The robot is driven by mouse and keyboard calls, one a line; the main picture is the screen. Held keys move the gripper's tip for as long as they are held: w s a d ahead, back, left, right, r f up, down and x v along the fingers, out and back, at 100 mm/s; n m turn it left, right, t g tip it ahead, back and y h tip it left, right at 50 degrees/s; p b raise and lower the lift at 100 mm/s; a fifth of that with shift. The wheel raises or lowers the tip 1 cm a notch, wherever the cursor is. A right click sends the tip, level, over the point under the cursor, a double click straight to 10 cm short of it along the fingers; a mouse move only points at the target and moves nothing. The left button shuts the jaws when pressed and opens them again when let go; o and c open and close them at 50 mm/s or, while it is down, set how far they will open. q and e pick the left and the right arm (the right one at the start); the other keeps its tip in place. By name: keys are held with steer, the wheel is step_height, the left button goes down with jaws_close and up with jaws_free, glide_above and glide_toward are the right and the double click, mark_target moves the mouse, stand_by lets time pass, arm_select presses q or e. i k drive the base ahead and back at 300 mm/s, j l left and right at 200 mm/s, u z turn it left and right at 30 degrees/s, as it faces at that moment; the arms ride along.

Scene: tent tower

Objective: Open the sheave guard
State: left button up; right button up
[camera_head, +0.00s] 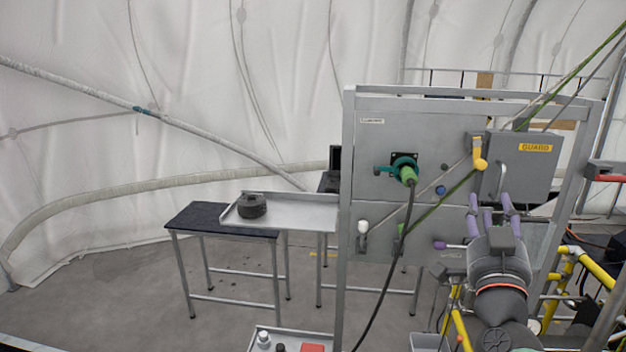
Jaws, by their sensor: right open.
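The sheave guard (535,168) is a grey box with a yellow GUARD label, at the upper right of the grey panel. It looks closed. A pale curved handle (501,178) stands on its left part. My right gripper (491,204) has purple fingers, open and empty. It is in front of the panel, below the handle in the picture; I cannot tell how far in front. My right arm hides the panel's lower right part. My left gripper is not in view.
A green plug (405,170) with a hanging black cable and a yellow lever (479,153) stick out from the panel. Ropes cross the guard's upper corner. Yellow rails (590,270) stand at right. A tray (305,212) with a black round part (252,205) is at left.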

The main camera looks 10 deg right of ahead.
mark_target(522, 166)
steer(key=k+j, duration=0.7)
steer(key=k, duration=0.2)
